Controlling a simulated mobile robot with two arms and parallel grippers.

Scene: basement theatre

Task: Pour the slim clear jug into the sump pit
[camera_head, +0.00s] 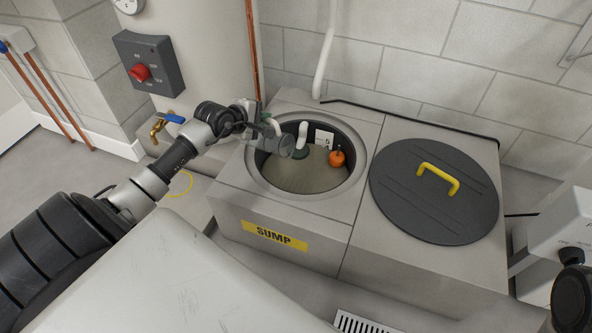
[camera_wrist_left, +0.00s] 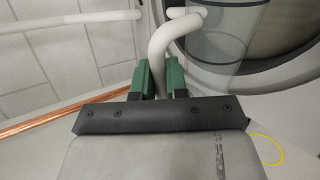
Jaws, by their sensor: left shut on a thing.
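The slim clear jug (camera_head: 278,142) is held over the left rim of the open sump pit (camera_head: 310,178) and looks tilted toward the pit. In the left wrist view the jug (camera_wrist_left: 226,40) is to the right of the fingers, seen through to the pit. My left gripper (camera_head: 262,118) is shut on the jug; its green fingers (camera_wrist_left: 158,82) have a white curved piece between them, which looks like the handle. The pit has a grey-brown surface inside and an orange float (camera_head: 337,157). I cannot make out any liquid in the jug or a stream. My right gripper is not in view.
A dark round lid (camera_head: 432,200) with a yellow handle covers the neighbouring opening on the right. A white pipe (camera_head: 325,50) comes down behind the pit. A brass tap (camera_head: 160,125) and a grey switch box (camera_head: 147,65) are near my left arm.

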